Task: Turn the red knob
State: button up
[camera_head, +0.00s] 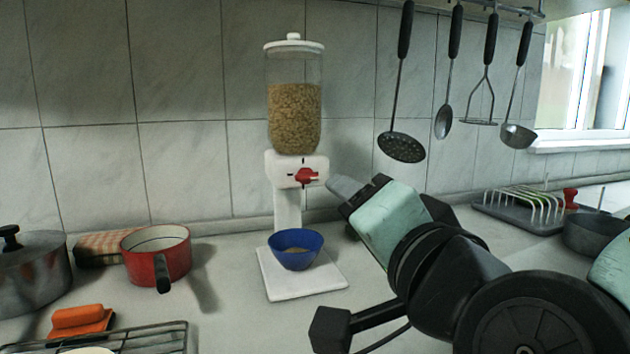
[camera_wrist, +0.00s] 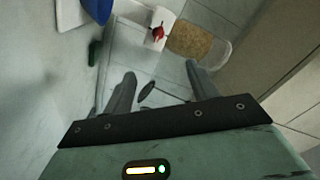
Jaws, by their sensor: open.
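The red knob (camera_head: 307,177) sits on the front of the white dispenser body (camera_head: 285,166), below a clear hopper (camera_head: 294,115) filled with cereal. In the wrist view the red knob (camera_wrist: 158,33) shows beyond the fingertips, near the top middle. My gripper (camera_head: 345,187) is to the right of the knob in the head view, apart from it. In the wrist view my gripper (camera_wrist: 162,82) has its two fingers spread with nothing between them.
A blue bowl (camera_head: 296,257) stands on the dispenser's white base (camera_head: 309,287). A red saucepan (camera_head: 156,262) and a grey pot (camera_head: 33,272) stand on the left. Utensils, including a skimmer (camera_head: 401,146), hang at upper right. A dish rack (camera_head: 520,207) stands far right.

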jog(key=n, duration=0.7)
jog(key=n+p, duration=0.4)
jog(key=p, duration=0.8)
send_near(308, 176)
jog(key=p+x, duration=0.1)
jog(key=x, duration=0.8)
jog(key=shift+w, duration=0.1)
jog(key=c, duration=1)
